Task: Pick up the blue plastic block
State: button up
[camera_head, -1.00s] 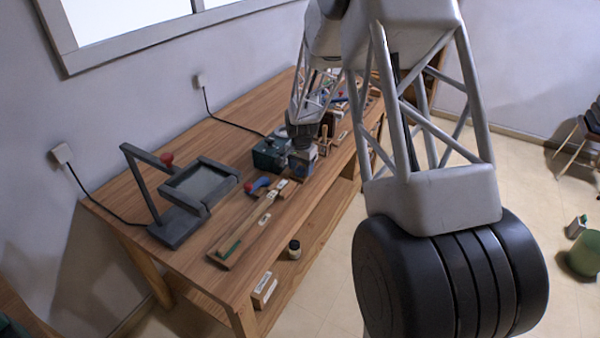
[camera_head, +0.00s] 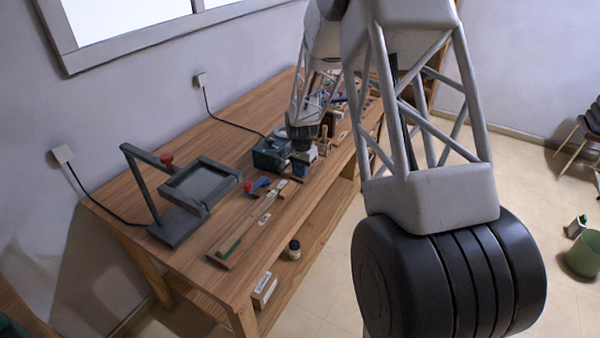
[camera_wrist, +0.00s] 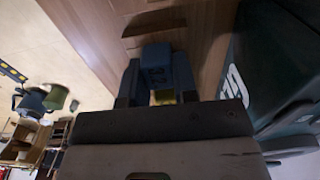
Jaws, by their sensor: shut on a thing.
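In the head view my gripper (camera_head: 303,160) is small, over the wooden workbench (camera_head: 225,120) beside a dark green box (camera_head: 268,153). The block is mostly hidden there, and I cannot tell whether it touches the bench top.
The green box also stands close on the right in the wrist view (camera_wrist: 275,65). Wooden strips (camera_head: 250,228) and a blue-and-red tool (camera_head: 258,184) lie nearer on the bench. A grey framed stand (camera_head: 200,185) is at left. The bench's front edge is near.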

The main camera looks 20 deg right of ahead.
jog(key=shift+r, duration=0.1)
jog(key=shift+r, duration=0.65)
notch_tip(320, 180, up, 2)
jog(key=shift+r, duration=0.1)
jog(key=s, duration=0.5)
jog(key=s+r, duration=0.1)
jog(key=s, duration=0.4)
jog(key=s+a, duration=0.1)
jog(key=s, duration=0.5)
jog(key=shift+r, duration=0.2)
jog(key=w+a+r, duration=0.1)
jog(key=w+a, duration=0.1)
jog(key=w, duration=0.1)
jog(key=w+a+r, duration=0.2)
jog(key=w, duration=0.1)
jog(key=w+a+r, duration=0.2)
jog(key=w, duration=0.2)
jog(key=shift+a+r, duration=0.2)
jog(key=shift+a, duration=0.15)
jog(key=shift+f, duration=0.15)
